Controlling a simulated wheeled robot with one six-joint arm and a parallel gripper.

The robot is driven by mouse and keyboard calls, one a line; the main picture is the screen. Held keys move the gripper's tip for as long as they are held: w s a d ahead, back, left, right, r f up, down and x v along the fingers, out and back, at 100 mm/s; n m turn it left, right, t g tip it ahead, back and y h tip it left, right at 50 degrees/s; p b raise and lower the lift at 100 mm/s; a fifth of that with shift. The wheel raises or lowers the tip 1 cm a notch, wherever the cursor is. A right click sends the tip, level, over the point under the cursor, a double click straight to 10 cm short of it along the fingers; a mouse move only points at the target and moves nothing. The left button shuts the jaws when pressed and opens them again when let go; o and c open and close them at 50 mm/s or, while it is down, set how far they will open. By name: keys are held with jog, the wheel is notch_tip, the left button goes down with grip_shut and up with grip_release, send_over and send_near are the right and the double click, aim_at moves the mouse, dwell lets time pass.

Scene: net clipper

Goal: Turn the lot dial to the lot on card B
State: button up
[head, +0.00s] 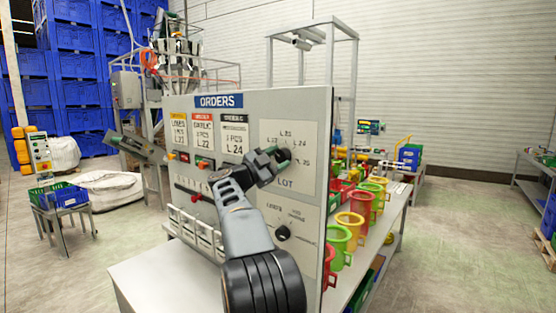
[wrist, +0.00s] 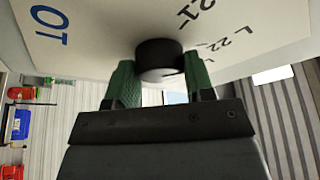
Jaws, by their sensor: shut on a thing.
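The lot dial is a round black knob that shows in the wrist view (wrist: 158,60), on the white panel. My gripper (wrist: 160,84) has its green fingers on either side of the knob, shut on it. In the head view my gripper (head: 283,157) covers most of the dial, above the word LOT. Labels around it seem to read L 22, L 23, L 24 and L 25; the gripper hides others. I cannot tell where the dial points. The middle, red-topped card (head: 203,134), probably card B, seems to read L 22, but it is blurred.
The orders panel (head: 250,101) also carries a yellow-topped card (head: 179,132) and a black-topped card (head: 234,136) reading L 24. A second black knob (head: 283,233) sits below the dial. Coloured cups (head: 339,238) line the shelf on the right.

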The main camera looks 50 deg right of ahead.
jog(key=shift+m+g+y, duration=0.3)
jog(key=shift+m, duration=0.6)
jog(key=o, duration=0.9)
jog(key=shift+b+v, duration=1.9)
jog(key=shift+v, duration=5.05)
jog(key=shift+d, duration=0.1)
